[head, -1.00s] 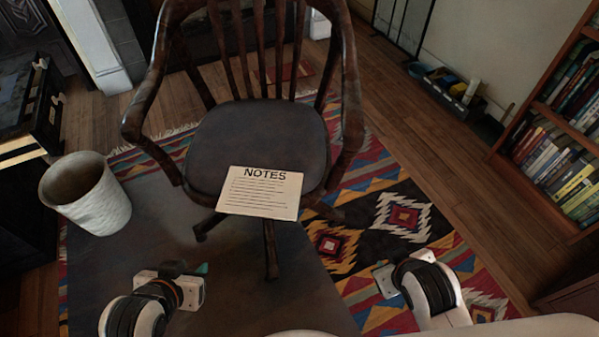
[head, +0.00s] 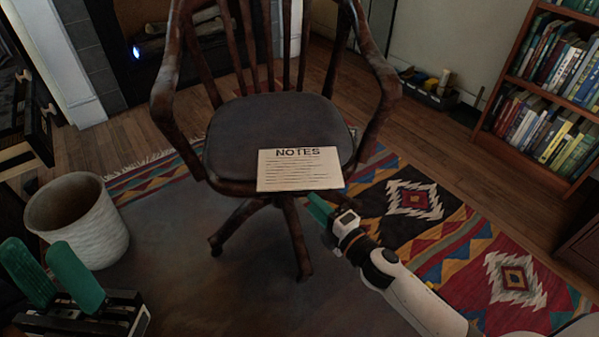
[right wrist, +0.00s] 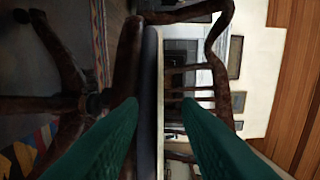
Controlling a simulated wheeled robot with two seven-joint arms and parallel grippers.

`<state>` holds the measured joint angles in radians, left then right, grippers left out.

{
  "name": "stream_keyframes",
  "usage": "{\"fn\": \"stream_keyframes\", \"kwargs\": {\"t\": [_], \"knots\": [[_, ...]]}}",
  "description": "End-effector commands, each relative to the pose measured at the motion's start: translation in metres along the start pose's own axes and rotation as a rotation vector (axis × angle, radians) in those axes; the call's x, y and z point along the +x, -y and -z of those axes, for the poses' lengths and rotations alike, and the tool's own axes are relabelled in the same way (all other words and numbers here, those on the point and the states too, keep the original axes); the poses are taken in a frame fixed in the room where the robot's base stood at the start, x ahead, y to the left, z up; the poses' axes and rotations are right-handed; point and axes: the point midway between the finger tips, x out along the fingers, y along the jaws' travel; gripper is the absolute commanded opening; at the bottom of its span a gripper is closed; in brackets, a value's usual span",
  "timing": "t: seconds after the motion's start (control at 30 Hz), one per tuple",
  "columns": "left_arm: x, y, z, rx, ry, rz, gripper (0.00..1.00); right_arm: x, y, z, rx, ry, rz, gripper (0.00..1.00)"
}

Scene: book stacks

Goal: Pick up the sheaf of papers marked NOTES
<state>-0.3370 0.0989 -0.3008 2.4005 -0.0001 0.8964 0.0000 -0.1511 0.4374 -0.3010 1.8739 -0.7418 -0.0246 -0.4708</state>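The sheaf of papers marked NOTES (head: 299,170) lies flat on the front of the chair seat (head: 265,125), its near edge overhanging the seat front. My right gripper (head: 319,207) is just below and in front of the sheaf's near right corner. In the right wrist view the green fingers of this gripper (right wrist: 160,104) stand apart, with the sheaf's pale thin edge (right wrist: 161,75) upright between them and space on both sides. Whether the fingertips overlap the sheaf is hard to tell. My left gripper (head: 47,252) is open and empty at the lower left.
A white wastebasket (head: 85,225) stands left of the chair, near my left gripper. The chair's armrests rise on both sides of the seat. A bookcase (head: 545,95) stands at the right. The patterned rug (head: 420,200) is clear right of the chair.

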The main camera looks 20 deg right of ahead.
Motion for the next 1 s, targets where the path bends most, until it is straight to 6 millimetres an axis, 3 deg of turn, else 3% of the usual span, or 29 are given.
{"fn": "stream_keyframes", "kwargs": {"t": [0.2,0.47,0.73,1.0], "knots": [[0.002,0.000,0.003,0.003,0.024,0.010,0.36,0.040,0.000,0.000,-0.002,0.000,0.004,0.31],[0.004,-0.001,0.005,0.006,0.037,0.017,0.36,0.060,0.000,-0.002,0.004,-0.002,0.001,0.31],[0.011,-0.001,0.008,0.012,0.084,0.035,0.36,0.098,-0.001,-0.008,0.003,-0.003,0.002,0.31],[0.015,0.000,0.009,0.013,0.090,0.039,0.36,0.108,0.000,-0.009,0.005,-0.003,-0.001,0.31]]}}
